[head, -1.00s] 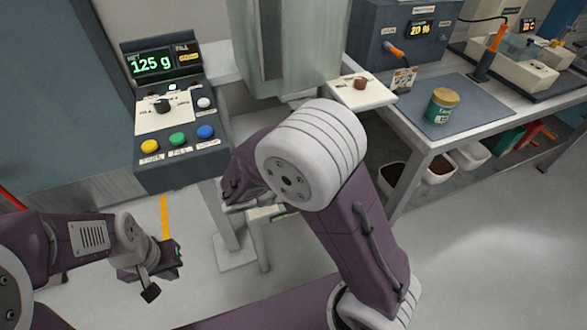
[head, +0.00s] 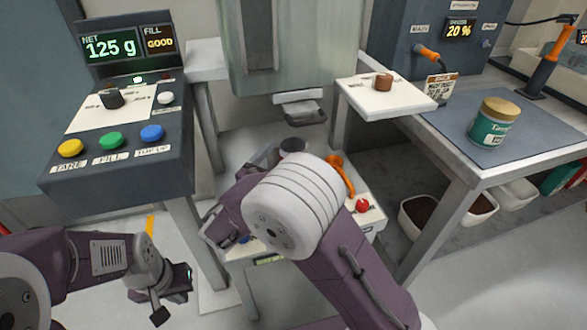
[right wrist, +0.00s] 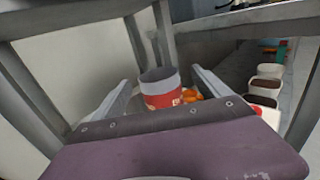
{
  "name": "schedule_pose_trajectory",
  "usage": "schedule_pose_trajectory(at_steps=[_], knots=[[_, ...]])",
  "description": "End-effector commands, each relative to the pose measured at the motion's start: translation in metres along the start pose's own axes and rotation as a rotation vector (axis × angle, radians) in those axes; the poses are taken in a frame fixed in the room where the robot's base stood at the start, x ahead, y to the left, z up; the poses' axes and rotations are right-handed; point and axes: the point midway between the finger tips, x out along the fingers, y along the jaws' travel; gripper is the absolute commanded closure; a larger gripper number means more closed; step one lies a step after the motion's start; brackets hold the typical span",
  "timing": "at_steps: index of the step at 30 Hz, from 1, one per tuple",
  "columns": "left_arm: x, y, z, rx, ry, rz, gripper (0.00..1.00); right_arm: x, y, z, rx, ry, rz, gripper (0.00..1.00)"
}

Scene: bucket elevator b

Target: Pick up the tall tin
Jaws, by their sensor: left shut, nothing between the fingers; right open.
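A tin with a red label and grey rim (right wrist: 160,88) stands upright in the right wrist view, under the machine's spout. In the head view only its dark rim (head: 293,145) shows behind my right arm; I take it for the tall tin. My right gripper (right wrist: 159,80) is open, its two fingers on either side of the tin in the picture. I cannot tell whether they reach around it, and I see no grip. My left gripper (head: 174,294) is shut and empty at the lower left, far from the tin.
An orange-handled thing (head: 341,174) and a red knob (head: 362,205) are right of the tin. The spout (head: 300,108) hangs above. A button panel (head: 120,150) is left. A teal tin with gold lid (head: 494,122) stands on the right bench. Table legs flank the space.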

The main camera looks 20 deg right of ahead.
Motion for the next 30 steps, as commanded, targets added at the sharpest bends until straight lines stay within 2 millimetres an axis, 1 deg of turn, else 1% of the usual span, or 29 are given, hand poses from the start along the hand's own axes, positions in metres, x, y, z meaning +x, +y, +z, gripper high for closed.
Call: schedule_pose_trajectory(at_steps=[1,3,7,10,15,16,17,18,20,21,22,30], knots=[[0.010,0.000,0.001,0.000,0.000,0.000,1.00,0.008,0.000,-0.007,0.002,0.000,-0.005,0.14],[0.021,0.000,0.002,0.000,0.000,0.000,1.00,0.022,0.002,-0.013,0.003,0.000,-0.006,0.14],[0.027,-0.001,0.003,0.000,0.000,0.000,1.00,0.042,0.003,-0.011,0.002,0.000,-0.005,0.14],[0.027,-0.001,0.003,0.000,0.000,0.000,1.00,0.049,0.004,-0.009,0.000,0.001,-0.002,0.14],[0.026,-0.001,0.003,0.000,0.000,0.000,1.00,0.049,0.004,-0.007,0.000,0.001,-0.001,0.14],[0.026,-0.001,0.003,0.000,0.000,0.000,1.00,0.049,0.004,-0.007,0.000,0.001,-0.001,0.17],[0.026,-0.001,0.003,0.000,0.000,0.000,1.00,0.049,0.004,-0.007,0.000,0.001,-0.001,0.25],[0.026,-0.001,0.003,0.000,0.000,0.000,1.00,0.049,0.004,-0.007,0.000,0.001,-0.001,0.36],[0.026,-0.001,0.003,0.000,0.000,0.000,1.00,0.049,0.004,-0.007,0.000,0.001,-0.001,0.53],[0.026,-0.001,0.003,0.000,0.000,0.000,1.00,0.049,0.004,-0.007,0.000,0.001,-0.001,0.64],[0.026,-0.001,0.003,0.000,0.000,0.000,1.00,0.049,0.004,-0.007,0.000,0.001,-0.001,0.72],[0.025,-0.001,0.003,0.000,0.000,0.000,1.00,0.049,0.004,-0.006,0.001,0.000,-0.001,0.72]])
